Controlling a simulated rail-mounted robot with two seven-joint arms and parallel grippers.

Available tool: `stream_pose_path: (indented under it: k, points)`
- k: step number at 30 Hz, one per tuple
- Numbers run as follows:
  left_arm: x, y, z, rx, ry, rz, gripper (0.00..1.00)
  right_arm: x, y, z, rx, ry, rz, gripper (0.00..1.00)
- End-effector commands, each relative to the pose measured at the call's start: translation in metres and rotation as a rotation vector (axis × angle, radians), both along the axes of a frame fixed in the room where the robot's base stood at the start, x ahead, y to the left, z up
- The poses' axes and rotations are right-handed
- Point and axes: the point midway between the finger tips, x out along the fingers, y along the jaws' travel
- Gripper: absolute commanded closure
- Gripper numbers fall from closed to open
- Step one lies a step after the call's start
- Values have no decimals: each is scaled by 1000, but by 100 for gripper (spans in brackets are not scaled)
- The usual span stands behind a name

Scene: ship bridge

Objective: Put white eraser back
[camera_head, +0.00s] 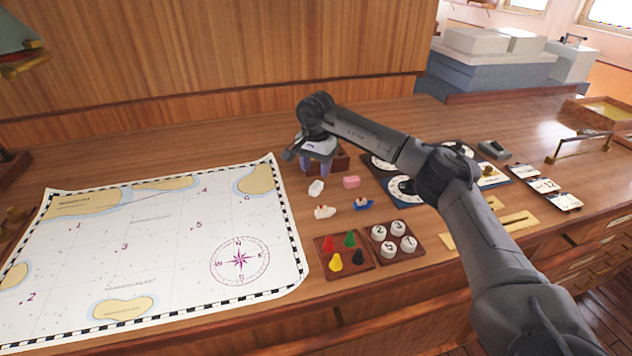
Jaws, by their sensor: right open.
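The white eraser (316,188) is a small pale block on the wooden desk, just right of the chart. A pink eraser (351,182) lies to its right. My right gripper (315,170) is open and points down, above and behind the white eraser in the picture. Nothing shows between its fingers. A small dark reddish-brown wooden box (342,161) stands behind and right of the fingers, partly hidden by the gripper; its inside cannot be seen. My left gripper is not in view.
A large nautical chart (150,250) covers the left. Small white and blue boat pieces (362,204) lie in front of the erasers. Trays of coloured pawns (343,255) and numbered discs (394,240) sit nearer. My right arm hides part of the dial boards (403,190).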

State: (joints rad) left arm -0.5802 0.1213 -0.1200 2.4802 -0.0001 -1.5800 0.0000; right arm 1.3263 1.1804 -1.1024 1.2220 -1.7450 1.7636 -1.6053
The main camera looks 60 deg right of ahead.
Motion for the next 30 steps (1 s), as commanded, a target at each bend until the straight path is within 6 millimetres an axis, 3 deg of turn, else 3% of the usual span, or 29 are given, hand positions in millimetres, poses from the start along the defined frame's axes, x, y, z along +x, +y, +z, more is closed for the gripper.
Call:
stream_pose_path:
  k: [6,12,26,30]
  points:
    - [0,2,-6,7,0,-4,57,0,0,34,0,-3,0,48]
    - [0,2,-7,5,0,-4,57,0,0,50,0,0,0,48]
    - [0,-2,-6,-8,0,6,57,1,1,54,-1,-1,1,48]
    - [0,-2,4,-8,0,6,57,20,19,46,-11,-51,5,48]
